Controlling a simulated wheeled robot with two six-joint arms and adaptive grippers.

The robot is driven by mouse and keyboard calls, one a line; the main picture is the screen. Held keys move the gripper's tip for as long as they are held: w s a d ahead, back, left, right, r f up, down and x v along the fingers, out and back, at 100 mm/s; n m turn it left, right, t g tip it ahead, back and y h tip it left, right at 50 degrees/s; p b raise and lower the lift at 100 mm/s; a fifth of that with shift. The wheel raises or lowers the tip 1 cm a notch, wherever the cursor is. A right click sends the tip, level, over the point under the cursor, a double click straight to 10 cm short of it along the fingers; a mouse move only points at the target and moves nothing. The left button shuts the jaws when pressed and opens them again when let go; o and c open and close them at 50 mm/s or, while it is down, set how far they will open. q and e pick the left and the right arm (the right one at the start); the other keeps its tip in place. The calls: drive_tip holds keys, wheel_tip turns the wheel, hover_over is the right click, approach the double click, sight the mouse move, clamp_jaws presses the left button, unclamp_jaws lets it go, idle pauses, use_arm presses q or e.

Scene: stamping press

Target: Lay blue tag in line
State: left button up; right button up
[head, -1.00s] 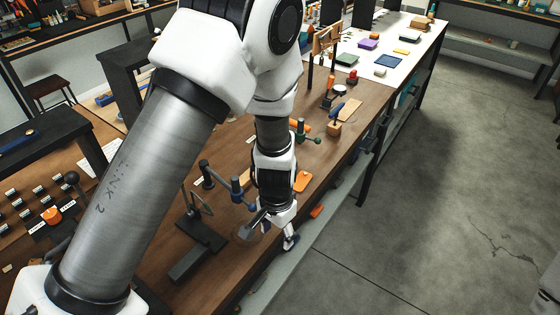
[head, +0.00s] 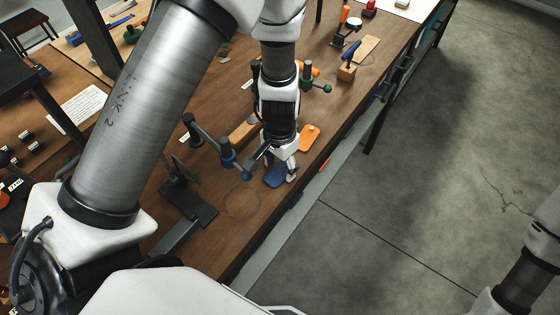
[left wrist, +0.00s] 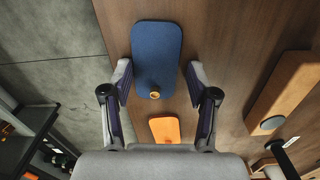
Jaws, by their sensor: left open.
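The blue tag (head: 275,177) is a flat, rounded plate on the brown bench near its front edge. It fills the upper middle of the left wrist view (left wrist: 156,52), with a small tan round spot near its lower end. My left gripper (head: 291,172) is at the tag; in the left wrist view its open fingers (left wrist: 158,75) stand on either side of the tag's lower half. Whether they touch it or how high they are, I cannot tell. An orange tag (head: 309,137) lies just beyond; it also shows in the left wrist view (left wrist: 165,129). My right gripper is out of view.
A clamp-like fixture with blue and dark posts (head: 228,152) stands close left of my gripper. A green-knobbed clamp (head: 326,89) and a wooden block with a blue handle (head: 346,72) are farther back. A wooden bar (head: 241,132) lies nearby. Bare bench (head: 240,203) lies in front.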

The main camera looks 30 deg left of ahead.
sight(281, 172)
use_arm(q)
drive_tip(key=shift+p, duration=0.45)
drive_tip(key=c, duration=0.5)
drive_tip(key=shift+s+d+r, duration=0.2)
drive_tip(key=shift+c, duration=1.2)
drive_tip(key=shift+s+d, duration=0.1)
drive_tip(key=shift+s, duration=0.05)
drive_tip(key=shift+w+r+p, duration=0.25)
drive_tip(key=shift+r+p, duration=0.5)
drive_tip(key=shift+r, duration=0.05)
wheel_tip(281, 172, up, 2)
drive_tip(key=shift+s+p, duration=0.15)
drive_tip(key=shift+p, duration=0.6)
drive_tip(key=shift+r+p, duration=0.6)
drive_tip(key=shift+r, duration=0.1)
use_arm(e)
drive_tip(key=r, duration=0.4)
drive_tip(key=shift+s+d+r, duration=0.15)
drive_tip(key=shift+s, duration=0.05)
